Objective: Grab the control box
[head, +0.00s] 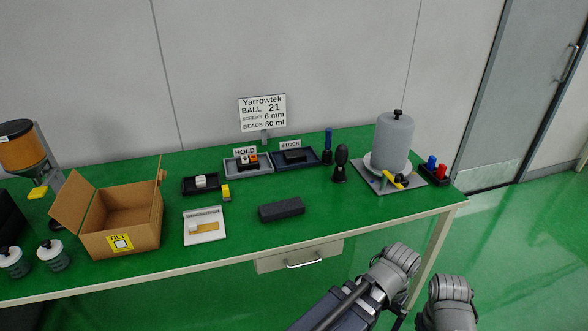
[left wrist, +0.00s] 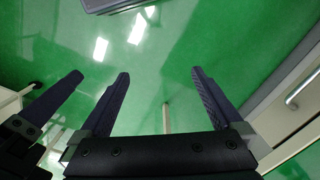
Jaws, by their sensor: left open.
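A small black box with a red and a blue knob on top (head: 436,168), which looks like the control box, sits at the right end of the green table (head: 330,225). It stands beside the grey cylinder's base plate, and nothing holds it. My left gripper (left wrist: 160,73) is open and empty in the left wrist view, with green floor beyond its fingers. That view does not show the control box. In the head view, grey and dark arm parts of mine show at the bottom right, in front of the table and below its top. No right gripper can be made out.
A grey cylinder (head: 394,142) on a plate is left of the control box. A dark block (head: 281,210), a black bulb-topped stand (head: 340,164), trays (head: 247,166) and an open carton (head: 120,228) are on the table. A drawer (head: 298,257) hangs under the front edge.

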